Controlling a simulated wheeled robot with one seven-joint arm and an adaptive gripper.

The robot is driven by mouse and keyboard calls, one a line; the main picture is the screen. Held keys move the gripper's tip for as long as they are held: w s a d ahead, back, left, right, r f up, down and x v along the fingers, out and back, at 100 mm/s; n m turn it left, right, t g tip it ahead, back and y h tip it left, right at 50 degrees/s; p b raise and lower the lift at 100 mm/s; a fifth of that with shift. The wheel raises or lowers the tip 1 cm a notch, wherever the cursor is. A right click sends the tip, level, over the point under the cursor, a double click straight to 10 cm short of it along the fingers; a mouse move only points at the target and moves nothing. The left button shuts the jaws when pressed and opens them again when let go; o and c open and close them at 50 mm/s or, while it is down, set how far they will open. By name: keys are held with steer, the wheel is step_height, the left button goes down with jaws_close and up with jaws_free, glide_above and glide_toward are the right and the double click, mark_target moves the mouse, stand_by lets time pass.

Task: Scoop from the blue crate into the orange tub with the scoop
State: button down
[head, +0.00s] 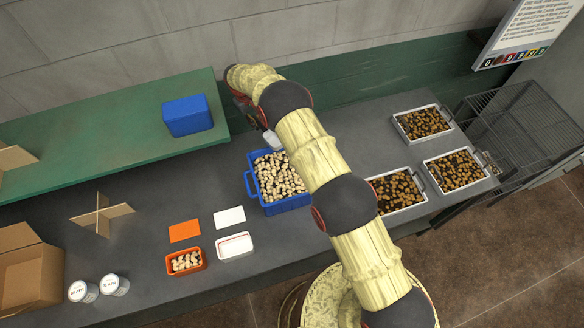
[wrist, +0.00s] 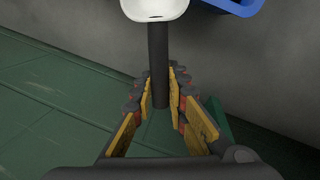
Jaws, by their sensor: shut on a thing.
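The blue crate (head: 250,184) stands on the grey counter, filled with pale peanut-like pieces (head: 275,172). The orange tub (head: 203,262) is at the front left and holds several of the same pieces. My gripper (wrist: 160,92) is shut on the dark handle of the scoop (wrist: 158,50). The scoop's whitish head (wrist: 152,8) is cut off by the top edge of the wrist view. In the head view the scoop's head (head: 272,139) shows by the crate's back edge, and my arm hides the crate's right part. I cannot tell whether the scoop holds anything.
A white tub (head: 234,246) stands right of the orange tub. An orange card (head: 184,231) and a white card (head: 229,217) lie behind them. A green shelf (head: 110,150) carries a blue box (head: 187,115). Metal trays (head: 408,138) stand right; two cans (head: 114,285) stand front left.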

steer(key=s+a+r, duration=0.2)
steer(key=s+r, duration=0.1)
steer(key=s, duration=0.2)
steer(key=shift+s+p, duration=0.15)
steer(key=shift+p, duration=0.3)
